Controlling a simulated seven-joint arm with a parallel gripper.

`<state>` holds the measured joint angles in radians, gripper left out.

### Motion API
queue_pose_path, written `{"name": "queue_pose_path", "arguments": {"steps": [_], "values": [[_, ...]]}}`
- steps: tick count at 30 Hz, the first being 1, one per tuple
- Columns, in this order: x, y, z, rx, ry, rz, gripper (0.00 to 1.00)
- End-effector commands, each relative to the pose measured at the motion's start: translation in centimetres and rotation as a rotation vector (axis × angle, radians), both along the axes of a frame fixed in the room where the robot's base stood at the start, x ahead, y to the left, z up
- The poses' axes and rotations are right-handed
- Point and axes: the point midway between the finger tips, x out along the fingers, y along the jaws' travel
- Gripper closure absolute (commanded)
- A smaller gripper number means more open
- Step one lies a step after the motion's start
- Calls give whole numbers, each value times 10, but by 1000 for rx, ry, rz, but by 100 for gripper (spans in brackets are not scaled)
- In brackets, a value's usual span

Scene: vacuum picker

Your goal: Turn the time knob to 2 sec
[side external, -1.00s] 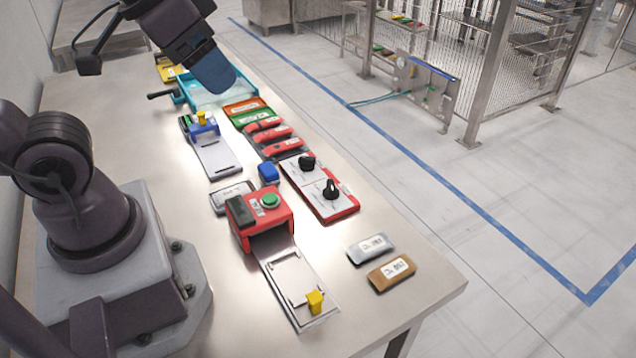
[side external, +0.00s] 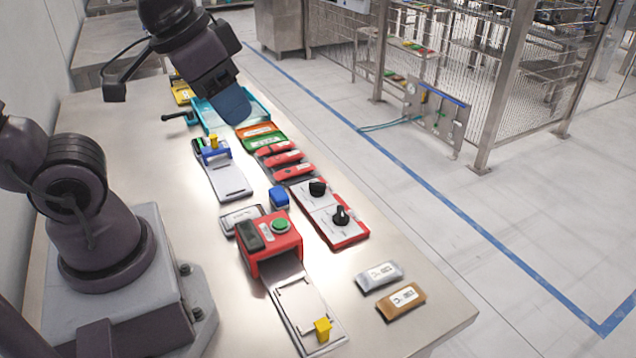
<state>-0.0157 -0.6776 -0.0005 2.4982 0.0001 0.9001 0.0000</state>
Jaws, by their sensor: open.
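Two black knobs, the farther (side external: 318,187) and the nearer (side external: 341,215), stand on white-faced plates of a red-edged panel (side external: 350,240) right of the table's middle. The labels and pointer settings are too small to read, so I cannot tell which is the time knob. My gripper (side external: 232,106), with a blue end, hangs in the air at the upper left of the knobs, in front of the teal tray in the picture. It is well apart from both knobs and holds nothing that I can see. Its fingertips are not clearly distinguishable.
A red box with a green button (side external: 281,225) and a blue block (side external: 279,197) stand left of the panel. Red pieces (side external: 292,170) lie beyond it. The teal tray (side external: 203,118) is at the back. Silver (side external: 380,276) and brown (side external: 401,301) packets lie nearer.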

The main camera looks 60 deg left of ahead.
Motion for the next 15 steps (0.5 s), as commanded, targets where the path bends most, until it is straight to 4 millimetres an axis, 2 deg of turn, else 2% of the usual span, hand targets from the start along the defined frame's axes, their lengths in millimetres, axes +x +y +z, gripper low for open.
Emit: {"name": "queue_pose_path", "arguments": {"steps": [5,10,15], "values": [[34,10,-21,16,166,22,57],[81,26,-42,63,314,-20,57],[128,46,-77,116,455,-115,57]]}}
